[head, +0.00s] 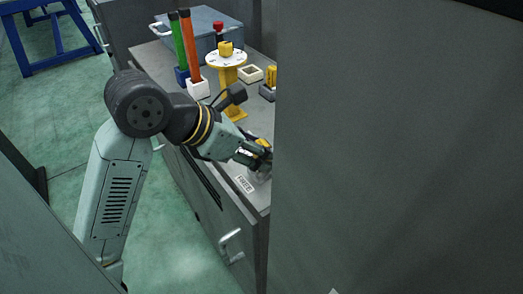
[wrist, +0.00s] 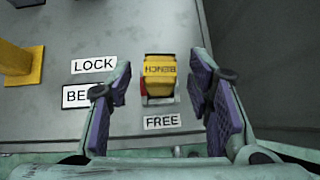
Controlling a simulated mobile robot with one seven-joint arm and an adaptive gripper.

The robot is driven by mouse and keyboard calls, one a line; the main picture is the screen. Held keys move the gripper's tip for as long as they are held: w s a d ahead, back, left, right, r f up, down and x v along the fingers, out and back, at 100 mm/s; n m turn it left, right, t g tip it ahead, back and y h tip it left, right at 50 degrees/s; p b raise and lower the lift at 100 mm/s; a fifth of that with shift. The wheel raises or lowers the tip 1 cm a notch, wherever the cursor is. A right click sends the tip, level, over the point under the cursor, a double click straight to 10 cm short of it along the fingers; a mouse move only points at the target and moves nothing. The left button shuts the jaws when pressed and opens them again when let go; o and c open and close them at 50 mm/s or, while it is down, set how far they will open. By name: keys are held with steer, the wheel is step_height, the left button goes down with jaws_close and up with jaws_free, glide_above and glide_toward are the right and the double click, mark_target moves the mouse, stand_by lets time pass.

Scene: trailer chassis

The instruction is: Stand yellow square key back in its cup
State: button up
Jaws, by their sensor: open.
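In the head view a bit of yellow (head: 263,142) shows at my gripper. My gripper (wrist: 161,66) is open, one finger on each side of the key, with a gap visible on both sides. It also shows low over the bench in the head view (head: 262,154). A grey cup (head: 267,92) farther back has a yellow piece (head: 272,73) at it, partly cut off by the dark panel. I cannot tell which cup is the key's own.
A yellow stand (head: 229,92) with a white round top carries a yellow block (head: 225,48). A white open cup (head: 250,74) is beside it. Green (head: 179,45) and orange (head: 189,45) bars stand behind. A large dark panel (head: 400,150) hides the right side.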

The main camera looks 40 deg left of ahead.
steer(key=shift+x, duration=0.8)
steer(key=shift+c, duration=0.3)
jaws_close()
